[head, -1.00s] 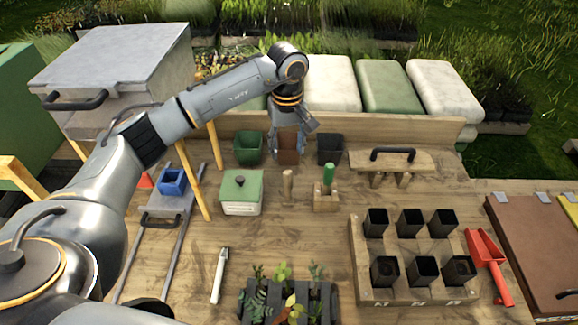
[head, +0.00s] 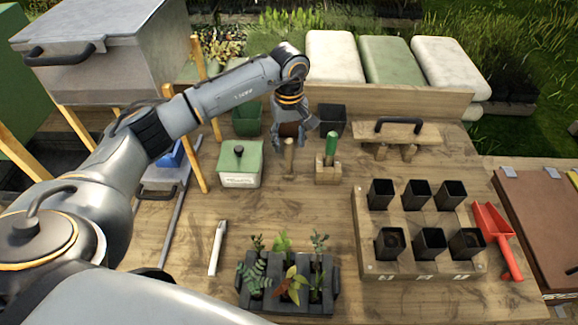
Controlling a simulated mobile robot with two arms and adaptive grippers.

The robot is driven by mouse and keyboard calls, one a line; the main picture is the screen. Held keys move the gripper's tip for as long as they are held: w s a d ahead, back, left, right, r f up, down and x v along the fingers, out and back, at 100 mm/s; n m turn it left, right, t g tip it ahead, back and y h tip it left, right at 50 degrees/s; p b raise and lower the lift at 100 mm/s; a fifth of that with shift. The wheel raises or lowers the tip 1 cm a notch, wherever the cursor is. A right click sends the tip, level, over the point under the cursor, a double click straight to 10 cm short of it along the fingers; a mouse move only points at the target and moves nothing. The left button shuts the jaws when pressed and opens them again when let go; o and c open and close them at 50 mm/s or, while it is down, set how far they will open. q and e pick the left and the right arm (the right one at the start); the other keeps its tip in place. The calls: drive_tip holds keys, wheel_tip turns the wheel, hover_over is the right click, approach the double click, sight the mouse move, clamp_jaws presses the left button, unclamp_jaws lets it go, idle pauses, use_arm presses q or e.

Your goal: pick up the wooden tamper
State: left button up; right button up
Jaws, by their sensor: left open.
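The wooden tamper (head: 289,157) looks like the small upright light-wood piece standing on the table in the middle. My left gripper (head: 293,134) is open and points down above and behind the tamper in the picture. I cannot tell how far the fingers are from the tamper; nothing shows held. My right gripper is not in view.
A green-handled tool in a wooden block (head: 328,172) stands close right of the tamper. A green lidded box (head: 240,164) stands to the left. A black pot (head: 333,119) and a wooden board with a black handle (head: 395,133) are behind.

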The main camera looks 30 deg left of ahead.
sight(289, 159)
use_arm(q)
wheel_tip(289, 159, down, 3)
drive_tip(key=shift+f+b, duration=0.15)
drive_tip(key=shift+b, duration=0.45)
drive_tip(key=shift+f, duration=0.15)
drive_tip(key=c, duration=1)
clamp_jaws()
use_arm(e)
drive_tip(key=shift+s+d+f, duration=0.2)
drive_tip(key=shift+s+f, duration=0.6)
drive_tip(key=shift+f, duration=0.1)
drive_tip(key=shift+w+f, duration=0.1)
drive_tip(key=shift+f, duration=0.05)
